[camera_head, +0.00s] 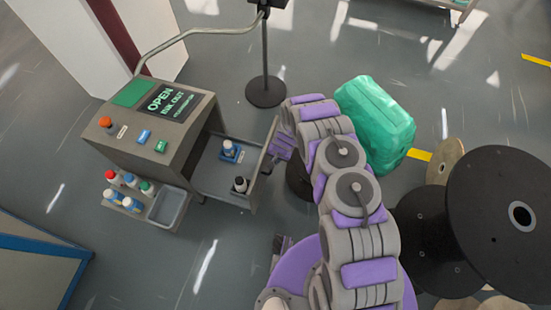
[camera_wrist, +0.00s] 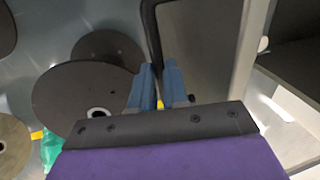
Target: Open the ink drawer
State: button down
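The ink drawer (camera_head: 222,181) is pulled out from the right side of the grey ink machine (camera_head: 165,110). A blue-and-white ink bottle (camera_head: 230,150) and a dark-capped bottle (camera_head: 240,185) stand in it. My gripper (camera_head: 273,152) is at the drawer's front panel (camera_head: 263,165), on its outer side. In the wrist view, the blue fingers of my gripper (camera_wrist: 159,88) are closed around the dark drawer handle (camera_wrist: 152,40), which runs between them. The exact contact at the fingertips is small and partly hidden.
A side tray (camera_head: 168,207) and several bottles (camera_head: 130,190) are at the machine's front. A round-based stand (camera_head: 265,92) is behind the drawer. A green bundle (camera_head: 375,122) and black cable reels (camera_head: 500,215) are to the right. Floor is clear below the drawer.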

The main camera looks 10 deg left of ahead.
jog(key=c, duration=1.5)
grip_release()
jog(key=shift+w+d+r, duration=0.15)
jog(key=shift+w+d, duration=0.05)
jog(key=shift+w, duration=0.1)
jog(key=o, duration=0.4)
jog(key=shift+s+d, duration=0.15)
jog(key=d+r+p, duration=0.1)
jog(key=r, duration=0.4)
jog(key=d+r+p, duration=0.1)
jog(key=r, duration=0.5)
jog(key=d+r+p, duration=0.1)
jog(key=r, duration=0.4)
jog(key=shift+s+r+p, duration=0.15)
jog(key=shift+r+p, duration=0.15)
jog(key=shift+r, duration=0.1)
